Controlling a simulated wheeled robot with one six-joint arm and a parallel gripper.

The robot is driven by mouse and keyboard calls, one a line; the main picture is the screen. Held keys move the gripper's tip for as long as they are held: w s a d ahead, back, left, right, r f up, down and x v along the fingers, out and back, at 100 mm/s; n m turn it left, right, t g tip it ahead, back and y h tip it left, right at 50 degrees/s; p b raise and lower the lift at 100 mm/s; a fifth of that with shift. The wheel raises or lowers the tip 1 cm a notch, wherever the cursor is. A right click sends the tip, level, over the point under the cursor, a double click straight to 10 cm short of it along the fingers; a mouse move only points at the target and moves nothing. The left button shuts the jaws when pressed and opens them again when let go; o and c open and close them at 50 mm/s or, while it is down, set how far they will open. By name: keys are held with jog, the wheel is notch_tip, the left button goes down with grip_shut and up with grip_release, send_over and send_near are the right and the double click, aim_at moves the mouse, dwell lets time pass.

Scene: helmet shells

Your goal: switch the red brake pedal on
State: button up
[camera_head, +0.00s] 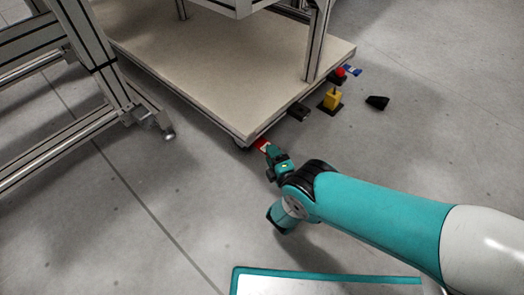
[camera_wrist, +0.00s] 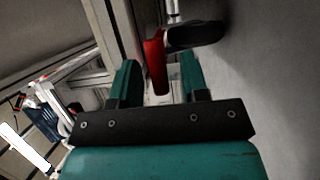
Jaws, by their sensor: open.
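The red brake pedal (camera_head: 262,144) shows at the near corner of the beige trolley platform, low by the floor. In the wrist view the red pedal (camera_wrist: 155,65) is a narrow upright red strip between my two teal fingers, with a gap on each side. My gripper (camera_head: 271,152) is open and points at the pedal from the front; in the wrist view it (camera_wrist: 159,60) holds nothing. In the head view my gripper partly covers the pedal's near end. I cannot tell the pedal's tilt clearly.
The beige platform (camera_head: 210,75) sits just beyond the pedal. An aluminium frame (camera_head: 95,60) stands left. The floor between is clear.

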jog(key=shift+x, duration=0.85)
jog(key=shift+c, duration=0.4)
grip_shut()
jog(key=shift+b, duration=0.35)
